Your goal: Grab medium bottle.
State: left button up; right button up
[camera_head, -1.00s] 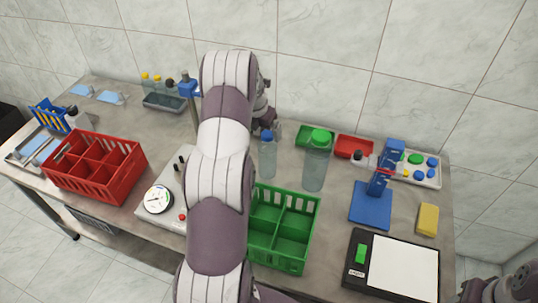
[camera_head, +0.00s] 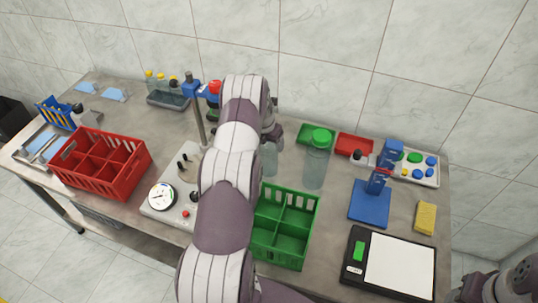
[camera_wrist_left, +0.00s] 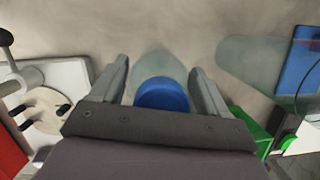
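The medium bottle (camera_head: 270,160) is clear with a blue cap and stands upright behind the green crate. In the head view its top is hidden by my left gripper (camera_head: 272,133). In the left wrist view the blue cap (camera_wrist_left: 162,94) and clear body lie between the two fingers of my left gripper (camera_wrist_left: 160,66). The fingers are open, with a gap visible on each side of the bottle. Part of my right arm (camera_head: 500,289) shows at the bottom right corner, but its finger state is unclear.
A larger clear bottle with a green cap (camera_head: 317,160) stands just right of the medium bottle. The green crate (camera_head: 283,243) is in front. A device with a dial (camera_head: 161,197) and red crate (camera_head: 100,165) are left. A blue stand (camera_head: 370,205) and scale (camera_head: 398,262) are right.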

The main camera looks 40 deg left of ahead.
pick_arm(q)
grip_shut()
jog(key=shift+w+a, duration=0.1)
jog(key=shift+r, duration=0.1)
